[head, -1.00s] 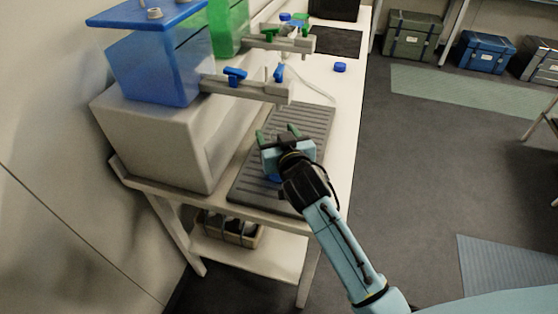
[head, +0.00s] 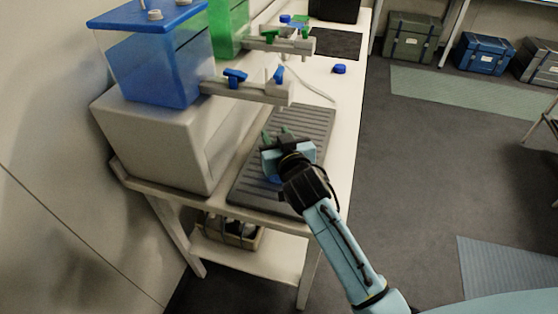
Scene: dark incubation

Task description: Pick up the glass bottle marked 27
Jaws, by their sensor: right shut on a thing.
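My right gripper (head: 276,135) is over the dark ribbed mat (head: 312,122) on the white bench. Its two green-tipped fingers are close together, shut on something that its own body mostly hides. A small blue patch (head: 272,179) shows just below the gripper; I cannot tell whether it belongs to the held thing. No number 27 can be read, and I cannot make out a glass bottle clearly. My left gripper is not in view.
A blue tank (head: 160,70) with a tap stands on a pale block (head: 150,140) left of the mat. A green tank (head: 230,28) with a tap is behind it. A blue cap (head: 339,69) lies on the bench (head: 345,120). Open floor lies to the right.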

